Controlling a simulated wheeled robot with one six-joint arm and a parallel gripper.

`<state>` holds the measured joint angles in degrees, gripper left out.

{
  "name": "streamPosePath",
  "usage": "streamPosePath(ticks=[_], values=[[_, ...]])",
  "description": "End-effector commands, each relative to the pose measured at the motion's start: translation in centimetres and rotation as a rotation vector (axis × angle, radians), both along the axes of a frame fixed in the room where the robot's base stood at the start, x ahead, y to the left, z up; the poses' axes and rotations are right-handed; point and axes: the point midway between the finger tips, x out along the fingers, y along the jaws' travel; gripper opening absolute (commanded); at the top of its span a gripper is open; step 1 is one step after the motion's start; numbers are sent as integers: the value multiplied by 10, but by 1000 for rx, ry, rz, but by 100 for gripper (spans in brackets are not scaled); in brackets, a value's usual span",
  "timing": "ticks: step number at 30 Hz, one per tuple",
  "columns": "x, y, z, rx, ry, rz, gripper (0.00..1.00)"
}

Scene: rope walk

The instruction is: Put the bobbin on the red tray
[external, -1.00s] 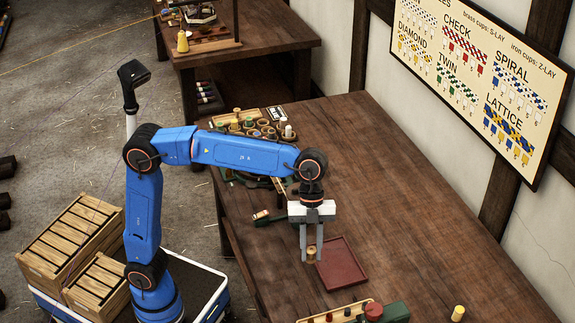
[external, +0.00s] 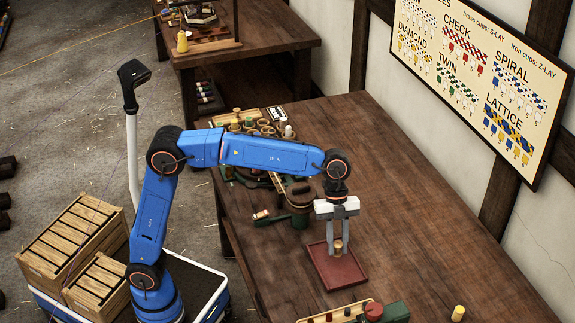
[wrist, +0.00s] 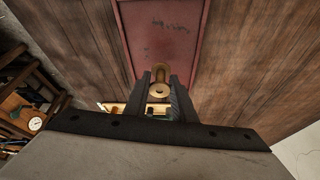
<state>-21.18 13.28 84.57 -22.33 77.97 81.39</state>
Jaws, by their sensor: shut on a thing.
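The bobbin (external: 338,247) is a small brass-and-wood spool held between the fingertips of my gripper (external: 338,245). My gripper is shut on it, over the red tray (external: 340,276). The tray is a flat, low-rimmed rectangle on the bench. In the wrist view the bobbin (wrist: 160,90) sits between the two dark fingers, with the red tray (wrist: 165,38) beyond it. I cannot tell whether the bobbin touches the tray floor.
A dark green pot (external: 299,208) stands left of my gripper. A rack with a red knob and a green block (external: 396,311) lies at the front edge. A yellow spool (external: 458,313) stands at front right. The bench (external: 420,210) right of the tray is clear.

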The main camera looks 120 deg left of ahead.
Motion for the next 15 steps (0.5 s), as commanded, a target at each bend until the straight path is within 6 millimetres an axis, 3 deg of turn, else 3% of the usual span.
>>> streamPosePath(ticks=[7, 15], values=[[0, 0, -32, -1, 2, 1, 3], [0, 0, -37, 0, 0, 0, 3]])
